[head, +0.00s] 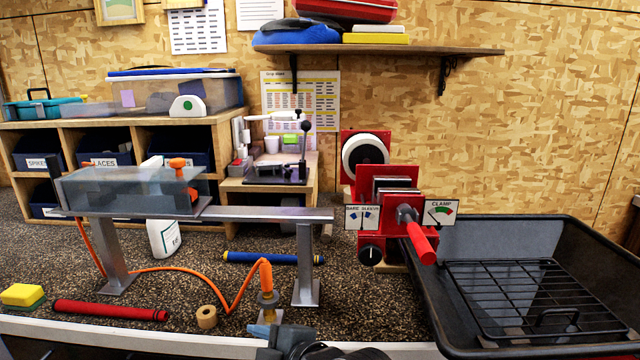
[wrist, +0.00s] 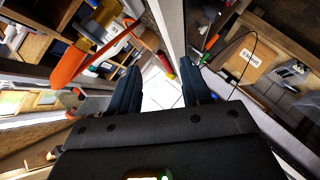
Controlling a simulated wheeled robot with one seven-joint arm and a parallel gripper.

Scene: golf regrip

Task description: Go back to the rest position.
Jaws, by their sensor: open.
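My gripper (wrist: 158,90) is open in the wrist view, its two dark fingers apart with nothing between them. A red grip (head: 110,310) lies at the front left of the bench, and a blue grip (head: 273,258) lies farther back.
A black tray (head: 610,262) with a wire rack (head: 530,295) fills the right. A clear box (head: 130,190) sits on a metal rail (head: 265,214). An orange hose with a brass nozzle (head: 268,303) stands near the front edge. A sponge (head: 22,295) and tape roll (head: 206,317) lie at the front.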

